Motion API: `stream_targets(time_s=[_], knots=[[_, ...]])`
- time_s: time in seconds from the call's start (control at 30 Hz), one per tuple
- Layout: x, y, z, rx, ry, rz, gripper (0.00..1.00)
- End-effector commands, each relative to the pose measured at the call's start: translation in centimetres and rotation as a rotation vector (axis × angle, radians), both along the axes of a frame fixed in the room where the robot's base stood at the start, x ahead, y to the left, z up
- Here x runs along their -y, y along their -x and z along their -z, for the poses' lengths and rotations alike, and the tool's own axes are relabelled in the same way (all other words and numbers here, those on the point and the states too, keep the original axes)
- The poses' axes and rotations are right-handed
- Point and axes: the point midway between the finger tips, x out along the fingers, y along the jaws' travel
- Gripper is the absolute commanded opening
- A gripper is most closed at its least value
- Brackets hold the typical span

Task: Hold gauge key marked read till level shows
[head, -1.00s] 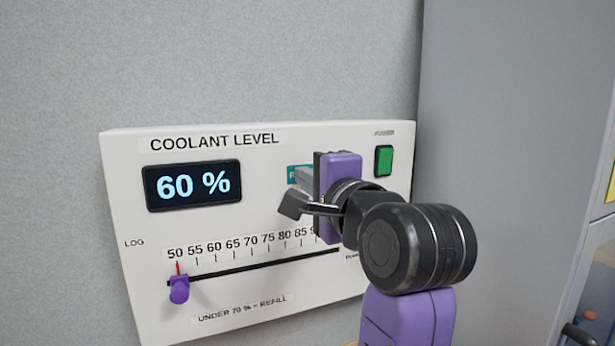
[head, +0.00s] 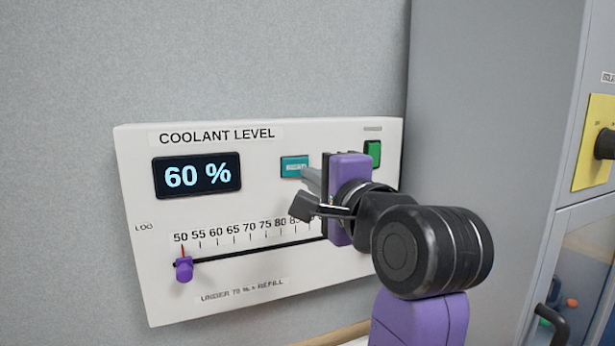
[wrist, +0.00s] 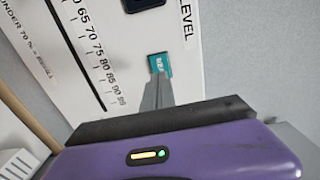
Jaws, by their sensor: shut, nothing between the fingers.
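The gauge panel (head: 150,290), headed COOLANT LEVEL, is fixed upright on the grey wall. Its display (head: 198,176) reads 60 %. The teal key (head: 294,166) sits right of the display; its lettering is too small to read for sure, and it also shows in the wrist view (wrist: 160,62). My gripper (head: 306,174) is shut and empty, with its fingertips close to the key's lower right. It also shows in the wrist view (wrist: 157,84), its tips just below the key. I cannot tell whether they touch it.
A purple slider (head: 184,269) stands at 50 on the LOG scale, with "UNDER 70 % = REFILL" beneath. A green button (head: 373,153) is at the panel's upper right, partly behind my wrist. A yellow plate with a black knob (head: 605,144) is on the cabinet at far right.

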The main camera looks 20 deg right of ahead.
Motion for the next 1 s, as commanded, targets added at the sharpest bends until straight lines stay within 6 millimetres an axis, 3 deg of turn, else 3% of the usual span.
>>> stream_targets(time_s=[0.5,1.0], knots=[[0.0,7.1,-0.1,0.004,0.001,0.001,0.00],[0.0,7.9,0.0,0.001,0.001,0.001,0.00]])
